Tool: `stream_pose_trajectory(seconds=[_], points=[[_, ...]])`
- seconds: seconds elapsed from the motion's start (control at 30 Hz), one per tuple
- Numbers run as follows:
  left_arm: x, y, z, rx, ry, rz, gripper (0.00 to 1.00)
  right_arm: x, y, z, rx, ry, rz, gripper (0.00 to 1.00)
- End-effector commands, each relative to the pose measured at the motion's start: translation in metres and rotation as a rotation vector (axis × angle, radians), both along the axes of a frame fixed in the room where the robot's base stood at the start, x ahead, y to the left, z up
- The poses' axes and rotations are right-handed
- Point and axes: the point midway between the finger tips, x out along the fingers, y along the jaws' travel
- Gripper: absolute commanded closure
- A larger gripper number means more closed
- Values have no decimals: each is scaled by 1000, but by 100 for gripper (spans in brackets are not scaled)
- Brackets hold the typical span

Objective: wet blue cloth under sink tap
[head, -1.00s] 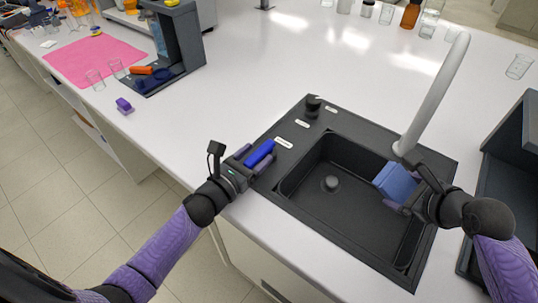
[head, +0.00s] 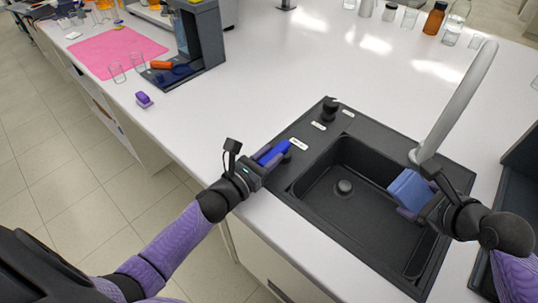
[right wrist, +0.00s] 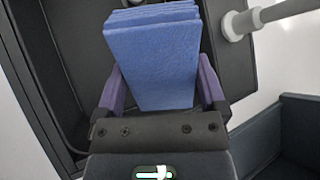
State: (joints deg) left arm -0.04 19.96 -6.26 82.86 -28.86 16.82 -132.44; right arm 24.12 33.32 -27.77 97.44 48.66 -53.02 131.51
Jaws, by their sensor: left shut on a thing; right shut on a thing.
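The blue cloth (head: 406,190), a folded block, is over the right part of the dark sink basin (head: 335,205), near the tap (head: 455,105). My right gripper (head: 418,204) is shut on it. In the right wrist view the cloth (right wrist: 155,60) stands up between the purple fingers of my right gripper (right wrist: 160,95). The spout end is hard to make out, and no water shows. My left gripper (head: 270,160) is shut on a dark blue elongated thing (head: 275,151) at the left edge of the sink surround.
A black knob (head: 330,108) stands on the back of the sink surround. A purple item (head: 143,99) and a pink mat (head: 115,52) lie on the white bench at left. Bottles (head: 434,18) stand at the back. A dark open box (head: 515,185) is at right.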

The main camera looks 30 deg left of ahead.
Motion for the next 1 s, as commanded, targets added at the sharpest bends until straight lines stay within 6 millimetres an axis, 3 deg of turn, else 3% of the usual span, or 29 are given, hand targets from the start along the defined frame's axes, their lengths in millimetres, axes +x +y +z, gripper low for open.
stream_pose_trajectory(seconds=[0.67,1.0], points=[[0,0,0,2,-1,-5,100,0,0,0,0,0,0,57],[6,13,0,2,-1,-262,100,0,0,0,0,0,0,57]])
